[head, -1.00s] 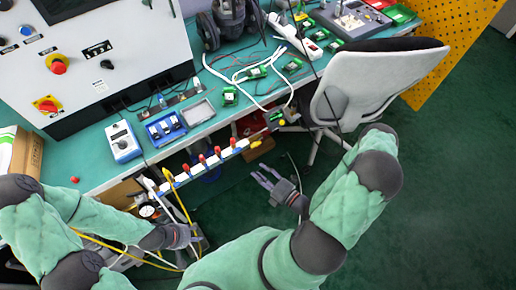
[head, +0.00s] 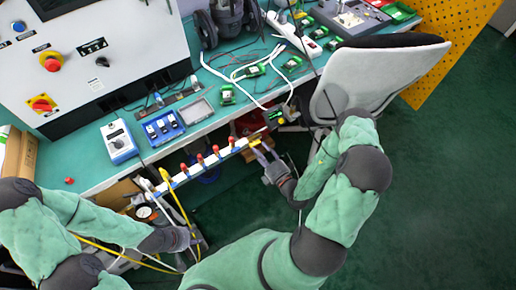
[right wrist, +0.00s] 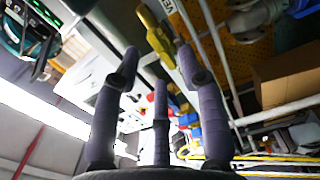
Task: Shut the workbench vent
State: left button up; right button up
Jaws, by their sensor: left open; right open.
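A white manifold bar (head: 210,160) with several red-handled valves runs along the front of the workbench, below its edge. A yellow lever (head: 256,141) is at the bar's right end, and I cannot tell for sure that it is the vent. My right gripper (head: 260,154) is open, with its fingers just below and beside that lever. In the right wrist view, a yellow handle (right wrist: 155,36) shows between and beyond the open fingers (right wrist: 160,72); I see no grip on it. My left gripper (head: 195,239) is open near the gauge at lower left, partly hidden by hoses.
The green workbench (head: 85,172) carries a blue-and-white meter (head: 119,143), a blue switch box (head: 163,128) and wiring. A grey chair (head: 370,80) stands right of the right gripper. Yellow hoses (head: 177,203) hang by the left gripper. The green floor at right is clear.

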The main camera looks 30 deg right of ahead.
aim_at(255, 144)
jog(key=shift+w, duration=1.25)
jog(key=shift+a, duration=0.1)
grip_shut()
